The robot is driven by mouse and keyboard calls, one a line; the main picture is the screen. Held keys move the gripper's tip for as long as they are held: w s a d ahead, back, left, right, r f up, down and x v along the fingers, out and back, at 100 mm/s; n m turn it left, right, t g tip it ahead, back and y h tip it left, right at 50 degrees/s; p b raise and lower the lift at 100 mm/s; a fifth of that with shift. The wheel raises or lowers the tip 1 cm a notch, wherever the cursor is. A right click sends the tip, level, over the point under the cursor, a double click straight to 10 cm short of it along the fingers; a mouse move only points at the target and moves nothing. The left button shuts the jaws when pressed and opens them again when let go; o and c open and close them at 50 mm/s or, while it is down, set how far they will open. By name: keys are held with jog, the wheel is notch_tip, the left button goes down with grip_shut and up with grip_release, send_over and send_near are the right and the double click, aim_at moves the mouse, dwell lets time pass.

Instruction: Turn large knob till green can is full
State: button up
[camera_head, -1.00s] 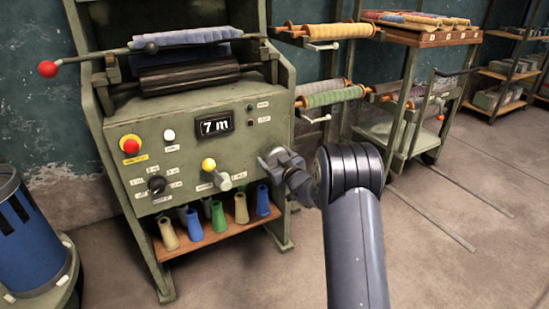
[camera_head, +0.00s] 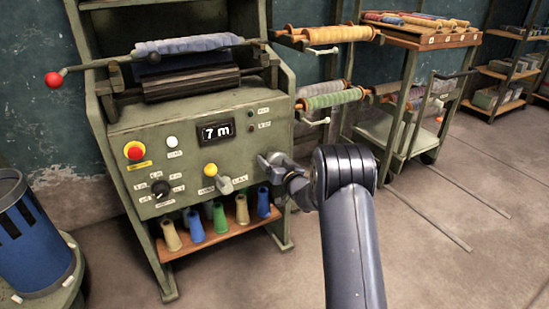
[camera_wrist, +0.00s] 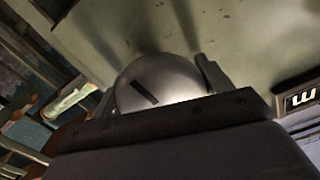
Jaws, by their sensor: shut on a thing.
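A large round metal knob (camera_wrist: 158,88) with a dark slot-like mark sits on the panel in the wrist view. My gripper (camera_wrist: 155,85) is shut on it, with a finger on its right side; the left finger is mostly hidden. In the head view my gripper (camera_head: 272,163) is at the right side of the green machine's front panel (camera_head: 190,160) and covers most of the knob. No green can is clear to me; a green cone (camera_head: 220,218) stands among other cones on the machine's low shelf.
The panel has a "7 m" display (camera_head: 216,132), a red button (camera_head: 134,150), a black dial (camera_head: 160,188) and a yellow-topped lever (camera_head: 211,170). A blue bin (camera_head: 35,245) stands left. A rack of rolls (camera_head: 330,98) stands right.

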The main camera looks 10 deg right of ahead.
jog(key=m+p, duration=0.2)
jog(key=m, duration=0.2)
jog(key=shift+r+m, duration=0.15)
jog(key=shift+m, duration=0.15)
jog(key=m+p, duration=0.2)
jog(key=m, duration=0.2)
jog(key=shift+a+m, duration=0.1)
jog(key=shift+m, duration=0.2)
jog(key=m+p, duration=0.1)
jog(key=m, duration=0.3)
jog(key=shift+r+m+p, duration=0.1)
jog(key=shift+m+p, duration=0.2)
jog(key=shift+p, duration=0.1)
jog(key=shift+m+p, duration=0.65)
jog(key=shift+m, duration=1.45)
jog(key=o, duration=1)
jog(key=shift+s, duration=0.1)
